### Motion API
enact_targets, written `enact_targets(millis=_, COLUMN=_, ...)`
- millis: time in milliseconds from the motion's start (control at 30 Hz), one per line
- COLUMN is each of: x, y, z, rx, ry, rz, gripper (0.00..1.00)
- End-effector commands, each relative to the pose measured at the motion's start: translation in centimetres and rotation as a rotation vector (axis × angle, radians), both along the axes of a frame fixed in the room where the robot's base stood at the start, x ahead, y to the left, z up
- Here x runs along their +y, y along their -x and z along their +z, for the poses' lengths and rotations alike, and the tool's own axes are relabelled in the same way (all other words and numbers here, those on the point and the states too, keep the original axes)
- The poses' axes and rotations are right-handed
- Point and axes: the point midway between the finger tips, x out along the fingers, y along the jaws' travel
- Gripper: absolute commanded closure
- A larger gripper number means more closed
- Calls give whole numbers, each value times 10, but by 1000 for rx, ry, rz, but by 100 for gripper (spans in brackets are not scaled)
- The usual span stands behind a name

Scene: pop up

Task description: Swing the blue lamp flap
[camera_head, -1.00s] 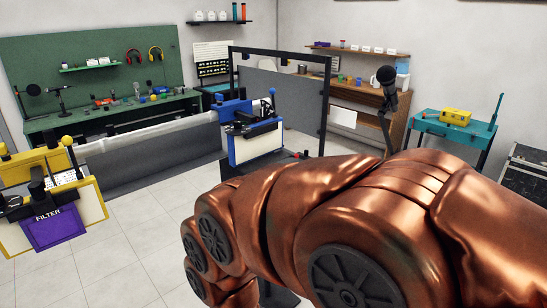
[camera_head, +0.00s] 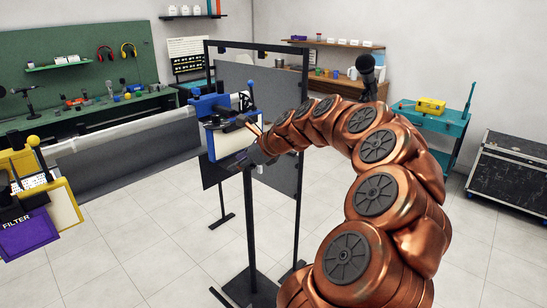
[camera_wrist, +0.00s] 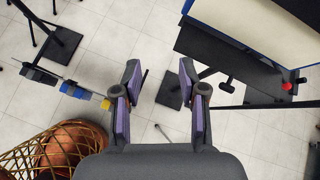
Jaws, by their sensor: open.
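The blue lamp (camera_head: 208,105) stands left of centre on a black stand in the head view. It has a cream front panel with a blue edge, and a dark flap hangs below it. A blue-edged cream panel (camera_wrist: 262,28) with a dark flap (camera_wrist: 225,58) under it fills the upper right of the wrist view. My gripper (camera_head: 243,160) is beside the lamp's lower right side; contact cannot be told in the head view. In the wrist view my gripper (camera_wrist: 160,75) is open, with floor showing between its purple-padded fingers and the panel to their right.
A yellow lamp with a purple FILTER panel (camera_head: 30,232) stands at the left. A black frame with a grey screen (camera_head: 285,90) rises behind my arm.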

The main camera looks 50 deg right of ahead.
Motion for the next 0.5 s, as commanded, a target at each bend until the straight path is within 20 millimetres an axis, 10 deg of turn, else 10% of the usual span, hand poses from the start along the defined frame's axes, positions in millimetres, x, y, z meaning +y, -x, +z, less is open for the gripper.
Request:
enact_targets(millis=200, x=-89, y=21, z=-12, rx=-40, ry=-185, rz=-294, gripper=58)
enact_targets(millis=500, x=-112, y=22, z=-21, rx=-53, ry=-237, rz=-376, gripper=58)
